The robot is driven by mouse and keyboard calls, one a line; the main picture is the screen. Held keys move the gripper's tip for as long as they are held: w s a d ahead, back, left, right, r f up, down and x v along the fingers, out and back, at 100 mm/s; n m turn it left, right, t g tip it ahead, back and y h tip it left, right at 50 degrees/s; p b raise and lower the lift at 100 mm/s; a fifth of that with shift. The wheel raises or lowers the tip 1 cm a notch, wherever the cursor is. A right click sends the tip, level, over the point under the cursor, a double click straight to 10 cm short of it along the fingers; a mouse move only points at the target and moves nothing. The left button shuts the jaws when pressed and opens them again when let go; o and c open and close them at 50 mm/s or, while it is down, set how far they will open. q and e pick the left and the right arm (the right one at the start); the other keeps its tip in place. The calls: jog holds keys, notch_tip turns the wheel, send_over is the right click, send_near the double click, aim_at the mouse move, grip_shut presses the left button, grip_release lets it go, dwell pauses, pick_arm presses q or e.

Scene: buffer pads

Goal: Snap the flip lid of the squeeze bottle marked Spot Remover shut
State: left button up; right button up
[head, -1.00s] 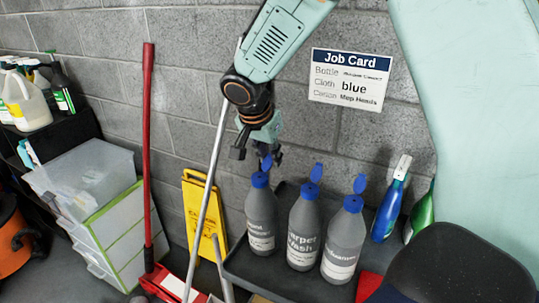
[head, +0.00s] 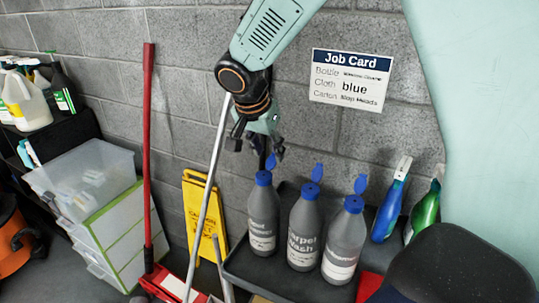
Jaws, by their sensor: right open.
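Three grey squeeze bottles with blue caps stand upright in a row on a dark tray. The left bottle (head: 263,215) has a partly legible label that seems to end in "mover", fitting Spot Remover; its blue flip lid (head: 270,161) stands up, open. The middle bottle (head: 303,230) reads Carpet Wash, and the right bottle (head: 343,245) has a label I cannot read fully; both their lids are also up. My right gripper (head: 267,153) is open and empty, pointing down just above the left bottle, by its raised lid. I cannot tell whether it touches the lid. My left gripper is out of view.
The dark tray (head: 240,265) also has a blue spray bottle (head: 386,215) and a green one (head: 424,212) at its right. A grey pole (head: 208,190) and a yellow sign (head: 195,215) stand left of the bottles. A job card (head: 350,80) hangs on the wall behind.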

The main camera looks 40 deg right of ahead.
jog(key=v, duration=0.9)
jog(key=shift+o, duration=0.5)
